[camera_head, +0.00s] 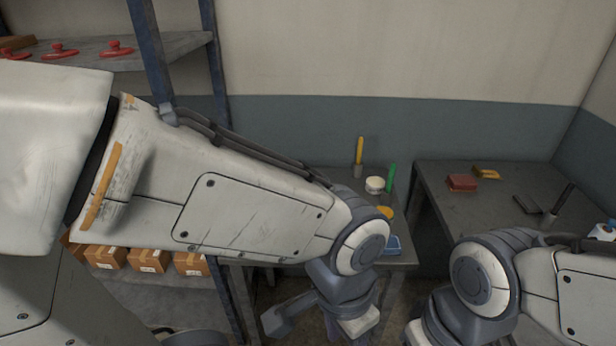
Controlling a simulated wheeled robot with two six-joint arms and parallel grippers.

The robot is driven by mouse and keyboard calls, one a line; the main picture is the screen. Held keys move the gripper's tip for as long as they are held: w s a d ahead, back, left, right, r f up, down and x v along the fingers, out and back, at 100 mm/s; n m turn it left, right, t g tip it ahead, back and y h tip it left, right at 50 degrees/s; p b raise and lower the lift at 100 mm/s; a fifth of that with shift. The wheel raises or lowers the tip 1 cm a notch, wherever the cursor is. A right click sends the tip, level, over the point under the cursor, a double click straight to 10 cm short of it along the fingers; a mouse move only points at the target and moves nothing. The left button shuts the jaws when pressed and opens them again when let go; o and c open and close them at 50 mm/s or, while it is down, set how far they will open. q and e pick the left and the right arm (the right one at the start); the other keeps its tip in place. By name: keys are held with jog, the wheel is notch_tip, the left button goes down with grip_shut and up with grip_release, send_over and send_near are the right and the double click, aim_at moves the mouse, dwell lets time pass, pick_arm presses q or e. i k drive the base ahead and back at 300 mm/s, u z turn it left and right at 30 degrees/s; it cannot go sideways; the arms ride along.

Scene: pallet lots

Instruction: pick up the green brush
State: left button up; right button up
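The green brush (391,177) stands upright on the left grey table, near its right back part; its green handle shows and its lower end is not clear. A white round tub (374,184) is just left of it. My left arm reaches across the picture in front of this table, and its wrist and gripper parts (320,315) hang low at the bottom, below the table top and apart from the brush. Whether this gripper is open or shut is unclear. My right arm comes in at the lower right; its gripper is out of the picture.
A yellow-handled brush (359,152), a yellow round thing (385,212) and a blue tray (392,245) are on the left table. The right table (450,205) holds a red block (462,183), a yellow thing (486,173) and dark tools. Shelving with cardboard boxes (148,260) stands left.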

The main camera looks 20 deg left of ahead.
aim_at(390, 180)
jog(key=u, duration=0.55)
jog(key=k, duration=0.35)
jog(key=z, duration=0.45)
jog(key=i, duration=0.45)
jog(key=z, duration=0.15)
jog(key=k, duration=0.35)
jog(key=u, duration=0.7)
jog(key=i, duration=0.7)
jog(key=z, duration=0.8)
jog(key=i, duration=0.75)
jog(key=z, duration=0.85)
